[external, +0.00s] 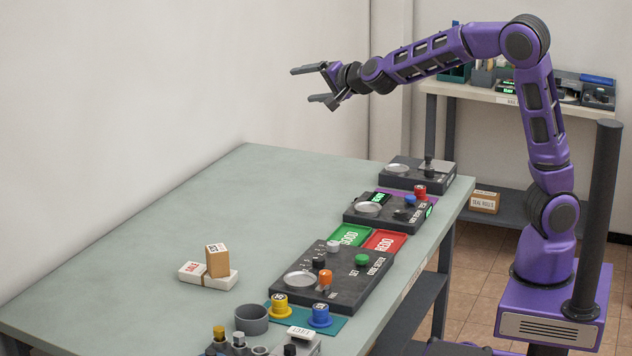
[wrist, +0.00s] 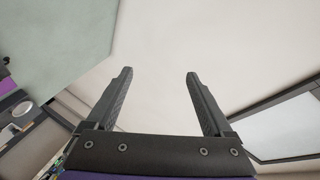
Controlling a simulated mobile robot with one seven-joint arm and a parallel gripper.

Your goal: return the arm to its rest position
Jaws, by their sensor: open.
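My gripper (external: 312,85) is at the end of my raised purple arm, high above the far end of the table (external: 130,250). It points to the left, towards the wall. Its two dark fingers are apart with nothing between them. In the wrist view my gripper (wrist: 158,75) also shows open and empty, with only pale wall beyond the fingers. My arm goes up from its base at the right, bends at the top and reaches out to the left. Nothing touches the gripper.
Along the table's right side stand dark control boxes (external: 345,291), a green tray (external: 350,234) and a red tray (external: 385,241). A brown box (external: 217,260) sits on or against a white box (external: 190,271). Shelves (external: 470,92) with items stand behind my arm. The table's left part is clear.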

